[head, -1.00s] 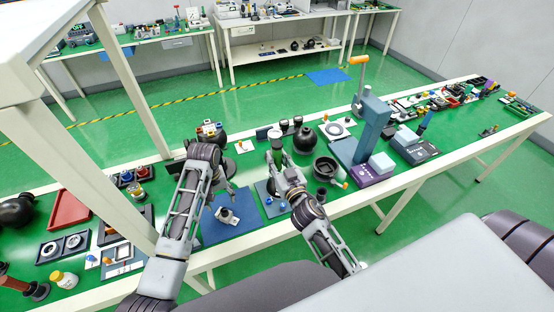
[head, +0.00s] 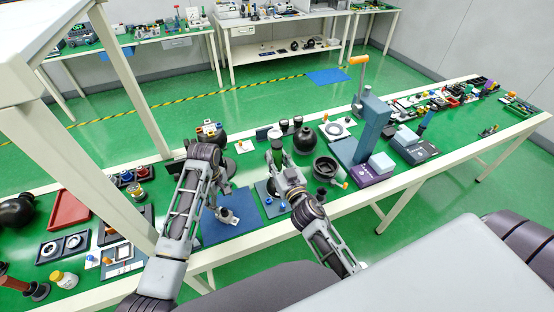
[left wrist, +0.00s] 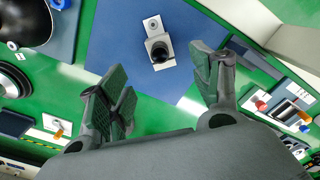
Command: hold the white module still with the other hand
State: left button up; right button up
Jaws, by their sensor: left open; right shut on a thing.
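The white module (head: 231,221) lies on the blue mat (head: 247,208). In the left wrist view it is a small white plate (left wrist: 151,25) with a dark round-topped block on it, near the top middle. My left gripper (head: 224,195) is over the mat beside the module, partly covering it in the head view. Its fingers (left wrist: 165,82) are spread, with nothing between them; the module lies beyond the tips. My right gripper (head: 274,160) is shut, to the right of the mat. What it holds is too small to tell.
A grey plate with blue knobs (head: 270,203) lies right of the mat. A red tray (head: 69,209) is at left. A white post (head: 127,115) rises left of my left arm.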

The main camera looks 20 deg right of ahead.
aim_at(224, 211)
pick_arm(q)
jog(key=shift+f, duration=0.2)
dwell(0.5)
jog(key=shift+f, duration=5.8)
jog(key=c, duration=0.9)
jog(key=o, duration=0.9)
jog(key=shift+r, duration=0.1)
jog(key=shift+r, duration=5.9)
